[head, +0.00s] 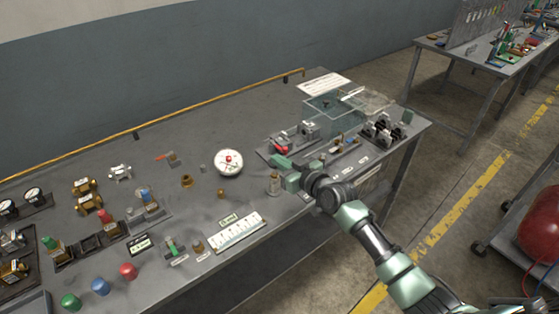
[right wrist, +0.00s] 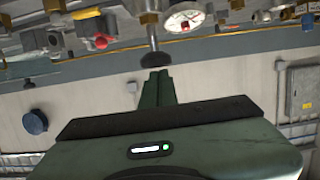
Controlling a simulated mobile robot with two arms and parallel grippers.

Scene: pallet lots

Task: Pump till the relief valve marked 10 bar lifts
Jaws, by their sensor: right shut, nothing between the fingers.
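My right gripper (head: 280,163) reaches over the bench's right part, close to a small upright metal cylinder (head: 274,184). In the right wrist view, its green fingers (right wrist: 155,80) are shut and empty. Their tips are at a dark round knob (right wrist: 155,60) on a metal stem; I cannot tell whether they touch. Several small valves, some with coloured caps such as a red one (head: 104,215), stand to the left. I cannot read a 10 bar mark.
A clear box (head: 335,108) and black fittings (head: 385,130) stand at the bench's right end. A white scale plate (head: 234,231) lies near the front edge, with green, blue (head: 101,287) and red knobs to its left. A yellow pipe (head: 150,127) runs along the back.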

